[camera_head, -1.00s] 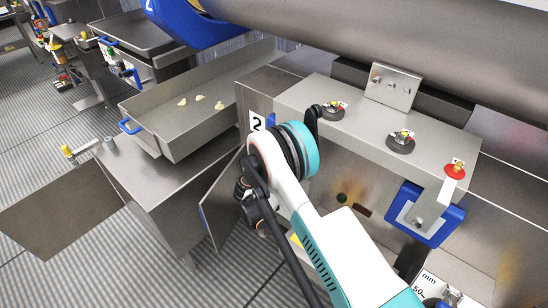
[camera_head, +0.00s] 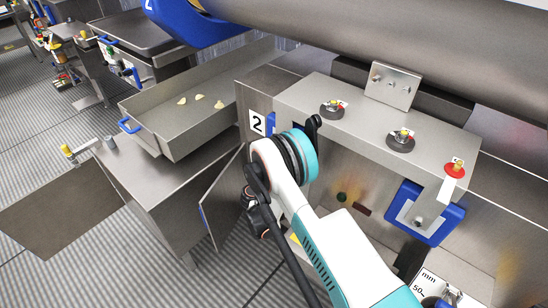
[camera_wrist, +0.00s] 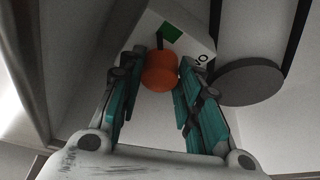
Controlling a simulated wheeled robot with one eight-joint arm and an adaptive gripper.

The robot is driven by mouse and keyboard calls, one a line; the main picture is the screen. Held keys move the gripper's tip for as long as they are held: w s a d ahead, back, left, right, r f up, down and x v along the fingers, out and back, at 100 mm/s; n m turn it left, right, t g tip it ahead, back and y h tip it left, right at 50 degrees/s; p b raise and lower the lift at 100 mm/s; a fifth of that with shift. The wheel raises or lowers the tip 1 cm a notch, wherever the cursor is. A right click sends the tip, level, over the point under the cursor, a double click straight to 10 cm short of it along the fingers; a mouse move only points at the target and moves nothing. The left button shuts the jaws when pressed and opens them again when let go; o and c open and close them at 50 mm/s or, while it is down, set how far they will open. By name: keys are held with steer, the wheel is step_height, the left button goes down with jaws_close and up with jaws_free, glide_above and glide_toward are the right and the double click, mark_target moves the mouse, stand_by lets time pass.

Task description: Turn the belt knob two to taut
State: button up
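In the wrist view an orange-red round knob (camera_wrist: 160,72) sits in front of a white plate (camera_wrist: 178,27) with a green square and a partly covered dark mark. My gripper (camera_wrist: 168,68) has its two teal fingers apart, one on each side of the knob; I cannot tell whether they touch it. In the head view my wrist (camera_head: 295,160) is beside the steel housing, just right of a white "2" label (camera_head: 257,122). My fingers and this knob are hidden there behind my arm.
A steel housing (camera_head: 370,125) carries two dark round knobs (camera_head: 332,110) (camera_head: 401,141) and a red button (camera_head: 455,168). A large drum (camera_head: 380,30) spans above. A tray (camera_head: 165,110) with pale pieces is at left. A dark disc (camera_wrist: 248,82) is right of my fingers.

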steer(key=o, duration=0.4)
